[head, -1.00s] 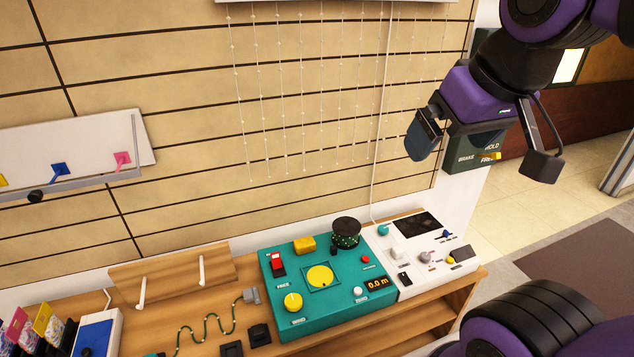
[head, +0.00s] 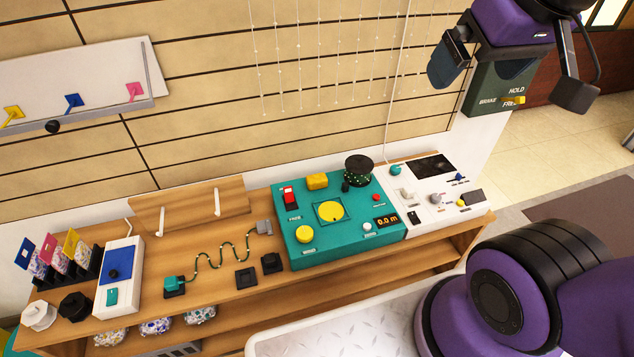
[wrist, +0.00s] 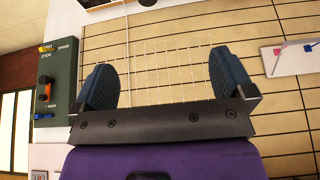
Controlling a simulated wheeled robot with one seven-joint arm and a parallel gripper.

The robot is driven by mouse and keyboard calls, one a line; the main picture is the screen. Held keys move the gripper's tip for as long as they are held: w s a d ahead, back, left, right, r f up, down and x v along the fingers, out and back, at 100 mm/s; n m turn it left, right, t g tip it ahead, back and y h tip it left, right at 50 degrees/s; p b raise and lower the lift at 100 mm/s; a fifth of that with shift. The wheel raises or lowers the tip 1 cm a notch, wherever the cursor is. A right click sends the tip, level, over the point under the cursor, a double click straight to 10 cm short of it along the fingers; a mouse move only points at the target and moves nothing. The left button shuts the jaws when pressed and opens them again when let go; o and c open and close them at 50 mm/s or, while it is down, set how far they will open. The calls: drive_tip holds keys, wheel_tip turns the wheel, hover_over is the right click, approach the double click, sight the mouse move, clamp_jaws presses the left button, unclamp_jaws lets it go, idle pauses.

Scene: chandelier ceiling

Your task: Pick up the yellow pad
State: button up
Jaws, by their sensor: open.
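Several yellow things show in the head view, and I cannot tell for sure which is the pad. A flat yellow square (head: 72,242) stands in a black rack at the left of the bench, beside pink and blue ones. A yellow block (head: 317,181) sits on the teal console, above a round yellow disc (head: 331,211) and a yellow knob (head: 304,234). My gripper (head: 512,80) is open at the upper right, high above the bench and far from them. In the wrist view my gripper (wrist: 162,80) has its two fingers wide apart with nothing between them.
The wooden bench (head: 215,278) holds the teal console (head: 290,258), a white panel (head: 440,212) and a blue-topped box (head: 119,262). A wall shelf with coloured hooks (head: 75,103) is at upper left. A brake box (head: 497,92) is behind my gripper.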

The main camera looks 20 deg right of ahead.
drive_tip(key=w+a+f+g+y, duration=0.1)
drive_tip(key=w+a+f+y, duration=0.1)
drive_tip(key=w, duration=1.3)
drive_tip(key=g+h, duration=0.2)
drive_tip(key=g, duration=0.1)
hover_over(317, 177)
drive_tip(key=s, duration=0.1)
wheel_tip(317, 177, down, 46)
drive_tip(key=shift+d+r, duration=0.1)
drive_tip(key=shift+d, duration=0.05)
drive_tip(key=f, duration=0.5)
drive_tip(key=shift+w+f, duration=0.25)
drive_tip(key=shift+f, duration=0.1)
drive_tip(key=shift+w+a+f, duration=0.1)
drive_tip(key=shift+w+f, duration=0.05)
drive_tip(key=shift+f, duration=1.2)
drive_tip(key=shift+w+a+f, duration=0.1)
drive_tip(key=shift+f, duration=1.2)
drive_tip(key=c, duration=0.9)
drive_tip(key=shift+r, duration=0.15)
drive_tip(key=shift+c, duration=0.2)
